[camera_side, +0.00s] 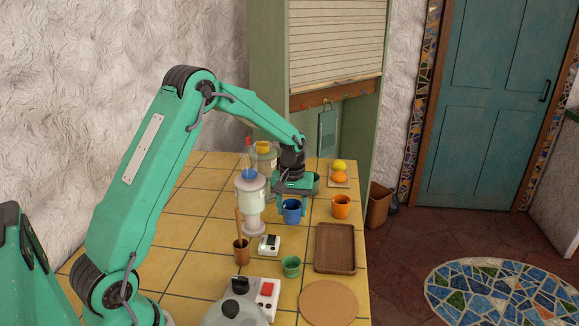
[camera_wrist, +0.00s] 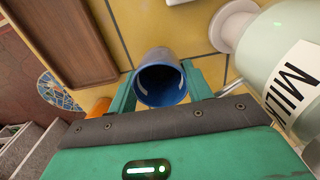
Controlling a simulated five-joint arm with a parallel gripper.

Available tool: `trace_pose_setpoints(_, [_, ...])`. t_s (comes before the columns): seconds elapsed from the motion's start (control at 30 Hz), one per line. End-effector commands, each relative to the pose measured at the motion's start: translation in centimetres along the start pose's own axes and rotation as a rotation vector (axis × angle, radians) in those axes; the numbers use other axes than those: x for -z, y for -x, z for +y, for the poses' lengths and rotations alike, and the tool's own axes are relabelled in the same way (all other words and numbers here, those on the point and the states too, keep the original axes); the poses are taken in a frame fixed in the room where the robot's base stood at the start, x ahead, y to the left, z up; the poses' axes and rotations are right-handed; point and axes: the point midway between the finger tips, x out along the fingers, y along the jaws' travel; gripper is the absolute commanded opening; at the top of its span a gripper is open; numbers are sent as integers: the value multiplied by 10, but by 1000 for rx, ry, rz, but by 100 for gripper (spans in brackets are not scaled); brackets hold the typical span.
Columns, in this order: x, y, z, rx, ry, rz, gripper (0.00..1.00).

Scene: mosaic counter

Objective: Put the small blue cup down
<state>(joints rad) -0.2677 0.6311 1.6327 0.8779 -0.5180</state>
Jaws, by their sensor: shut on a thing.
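The small blue cup (camera_side: 292,214) is between the fingers of my gripper (camera_side: 291,207), near the middle of the tiled counter. In the wrist view the blue cup (camera_wrist: 161,82) shows its open mouth and dark inside. The green fingers of my gripper (camera_wrist: 160,92) press on it from both sides. The cup looks upright in the side view. I cannot tell whether its base touches the tiles.
A milk bottle (camera_side: 250,198) stands close left of the cup, an orange cup (camera_side: 340,207) to its right. A wooden tray (camera_side: 320,259), white timer (camera_side: 269,245), green cup (camera_side: 291,266) and round cork mat (camera_side: 328,302) lie nearer. Bare tiles (camera_side: 298,240) show in front.

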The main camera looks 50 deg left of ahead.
Motion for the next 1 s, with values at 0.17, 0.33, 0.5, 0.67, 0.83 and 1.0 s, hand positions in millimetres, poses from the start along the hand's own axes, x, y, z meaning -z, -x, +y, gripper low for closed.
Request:
trace_pose_setpoints(0.17, [0, -21, 0, 1, 0, -1, 21])
trace_pose_setpoints(0.33, [0, -26, 0, 0, 0, 1, 21])
trace_pose_setpoints(0.5, [0, -26, 0, 0, 0, 1, 21])
trace_pose_setpoints(0.67, [0, -29, 0, 0, 0, 0, 21])
trace_pose_setpoints(0.83, [0, -30, 0, 0, 0, 0, 72])
trace_pose_setpoints(1.0, [0, -29, 0, 0, 0, 0, 72])
